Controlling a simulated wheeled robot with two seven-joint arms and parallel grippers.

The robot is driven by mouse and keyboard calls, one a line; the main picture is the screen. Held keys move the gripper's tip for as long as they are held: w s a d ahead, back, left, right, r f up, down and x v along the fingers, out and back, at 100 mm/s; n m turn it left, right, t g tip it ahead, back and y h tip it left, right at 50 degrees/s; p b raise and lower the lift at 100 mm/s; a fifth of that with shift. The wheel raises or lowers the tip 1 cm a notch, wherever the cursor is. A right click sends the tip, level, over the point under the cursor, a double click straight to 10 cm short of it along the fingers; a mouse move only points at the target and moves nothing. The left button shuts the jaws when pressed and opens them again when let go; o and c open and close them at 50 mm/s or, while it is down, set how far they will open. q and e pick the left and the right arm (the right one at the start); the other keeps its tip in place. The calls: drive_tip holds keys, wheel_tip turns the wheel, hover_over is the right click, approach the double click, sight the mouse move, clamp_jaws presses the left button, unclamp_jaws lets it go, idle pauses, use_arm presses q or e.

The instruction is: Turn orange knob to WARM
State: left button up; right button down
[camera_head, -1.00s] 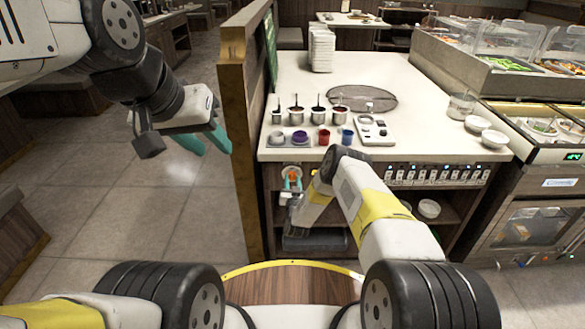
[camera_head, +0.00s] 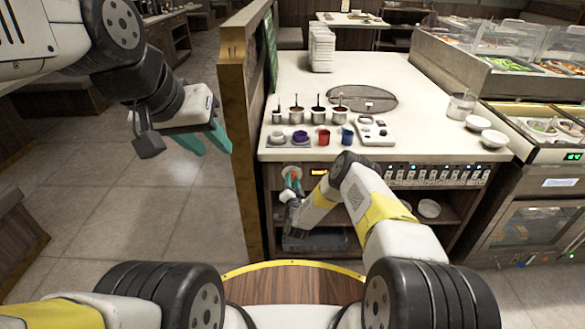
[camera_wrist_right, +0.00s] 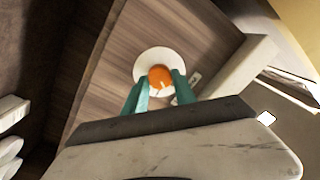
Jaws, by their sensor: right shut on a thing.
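The orange knob (camera_wrist_right: 160,77) sits on a white round plate (camera_wrist_right: 140,66) on the wooden counter front. In the head view the orange knob (camera_head: 291,175) is small and partly hidden by my right gripper (camera_head: 292,183). In the right wrist view the teal fingers of my right gripper (camera_wrist_right: 162,88) are shut on the knob, one on each side. The marking it points to is too small to read. My left gripper (camera_head: 206,141) is open and empty over the floor, left of the counter's wooden end panel.
A small amber display (camera_head: 319,172) is right of the knob. A row of switches (camera_head: 435,175) runs further right along the counter front. Several sauce pots with ladles (camera_head: 318,115) and cups stand on the counter above. The end panel (camera_head: 238,150) stands close left.

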drive_tip(key=m, duration=0.5)
drive_tip(key=shift+f+m, duration=0.1)
drive_tip(key=shift+m, duration=0.3)
idle(0.4)
drive_tip(key=c, duration=1)
unclamp_jaws()
drive_tip(key=shift+s, duration=0.1)
drive_tip(key=s, duration=0.7)
drive_tip(key=shift+s+d+f, duration=0.1)
drive_tip(key=shift+s+f, duration=0.05)
drive_tip(key=shift+s, duration=0.15)
